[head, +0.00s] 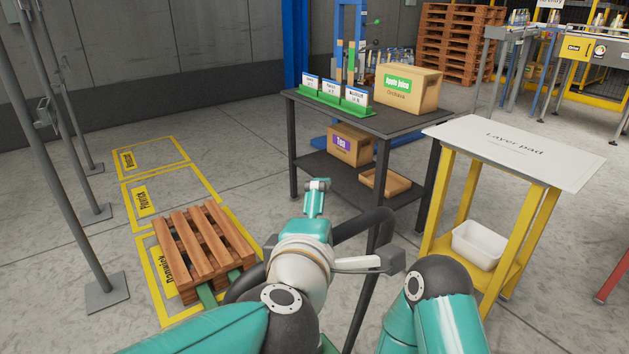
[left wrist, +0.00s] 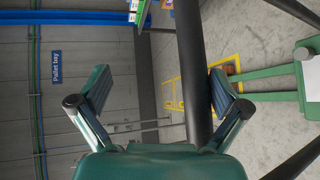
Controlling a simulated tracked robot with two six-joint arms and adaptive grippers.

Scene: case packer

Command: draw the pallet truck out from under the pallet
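The wooden pallet (head: 203,247) lies on the floor in the nearest yellow-marked bay. The green forks of the pallet truck (head: 207,296) show at its near edge and reach under it. The truck's black handle (head: 372,222) rises in front of me, partly hidden by my left arm. My left gripper (head: 317,186) is over the handle. In the left wrist view, its fingers are wide apart, with a black handle bar (left wrist: 194,65) between them, close to the right finger and clear of the left. The green truck body (left wrist: 275,97) shows there too. My right gripper is out of view.
A dark table (head: 335,112) with boxes and a yellow stand (head: 447,190) with a layer pad stand to the right. A grey post (head: 75,180) is left of the pallet. Two empty marked bays (head: 160,195) lie behind the pallet.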

